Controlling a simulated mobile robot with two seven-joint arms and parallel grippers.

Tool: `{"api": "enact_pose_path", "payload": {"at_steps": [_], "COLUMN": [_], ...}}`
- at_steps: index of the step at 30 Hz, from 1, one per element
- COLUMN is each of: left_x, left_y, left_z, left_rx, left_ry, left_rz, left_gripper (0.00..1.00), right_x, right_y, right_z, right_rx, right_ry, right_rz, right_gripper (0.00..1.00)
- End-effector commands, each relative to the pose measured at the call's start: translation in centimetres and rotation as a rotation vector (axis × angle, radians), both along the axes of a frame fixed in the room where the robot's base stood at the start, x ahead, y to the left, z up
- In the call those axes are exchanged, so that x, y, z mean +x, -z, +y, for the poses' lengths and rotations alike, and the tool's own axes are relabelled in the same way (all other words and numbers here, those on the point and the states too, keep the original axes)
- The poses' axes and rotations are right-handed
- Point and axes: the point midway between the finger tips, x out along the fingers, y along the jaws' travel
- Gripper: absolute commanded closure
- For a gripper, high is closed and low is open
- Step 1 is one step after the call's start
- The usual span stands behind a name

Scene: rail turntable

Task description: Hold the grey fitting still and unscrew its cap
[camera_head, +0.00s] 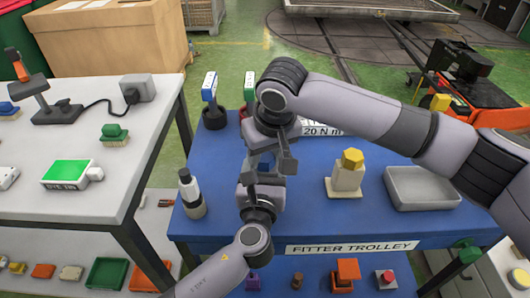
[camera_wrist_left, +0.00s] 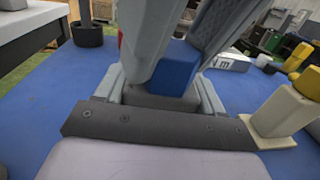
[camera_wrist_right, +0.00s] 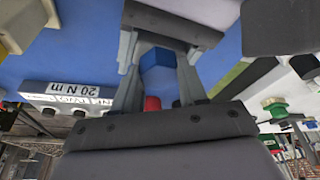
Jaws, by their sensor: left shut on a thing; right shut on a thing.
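The grey fitting (camera_wrist_left: 160,101) stands on the blue trolley top, mostly hidden by my two grippers. Its blue cap (camera_wrist_left: 172,78) shows above the grey body and also in the right wrist view (camera_wrist_right: 157,68). My left gripper (camera_head: 262,168) comes in from the near side, low, and is shut on the fitting's body. My right gripper (camera_head: 271,150) reaches in from above and is shut on the blue cap. Whether the cap has turned or lifted cannot be told. In the head view both grippers meet and cover the fitting.
A cream fitting with a yellow cap (camera_head: 352,159) stands to the right, beside a grey tray (camera_head: 420,190). A dark-and-white bottle (camera_head: 189,192) stands at the left. Upright holders stand at the back, near the "20 N m" label (camera_head: 322,130). A white bench (camera_head: 130,170) borders the left.

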Motion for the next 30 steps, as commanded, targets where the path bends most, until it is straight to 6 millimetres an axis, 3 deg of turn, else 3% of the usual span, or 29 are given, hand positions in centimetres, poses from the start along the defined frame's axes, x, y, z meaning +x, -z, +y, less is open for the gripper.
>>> {"api": "enact_pose_path", "payload": {"at_steps": [7, 21, 30], "left_x": [0.03, 0.04, 0.05], "left_y": [0.14, 0.14, 0.14], "left_z": [0.12, 0.14, 0.15], "left_rx": [0.000, 0.000, 0.001], "left_ry": [-0.003, -0.003, -0.003], "left_rz": [0.003, 0.003, 0.003], "left_gripper": [0.87, 0.87, 0.87], "right_x": [-0.02, 0.10, 0.10], "right_y": [0.09, 0.13, 0.14], "right_z": [-0.10, -0.27, -0.30], "right_rx": [-0.001, -0.002, -0.004], "right_ry": [-0.042, -0.468, -0.521], "right_rz": [0.004, 0.005, 0.005], "right_gripper": [0.90, 0.90, 0.90]}}
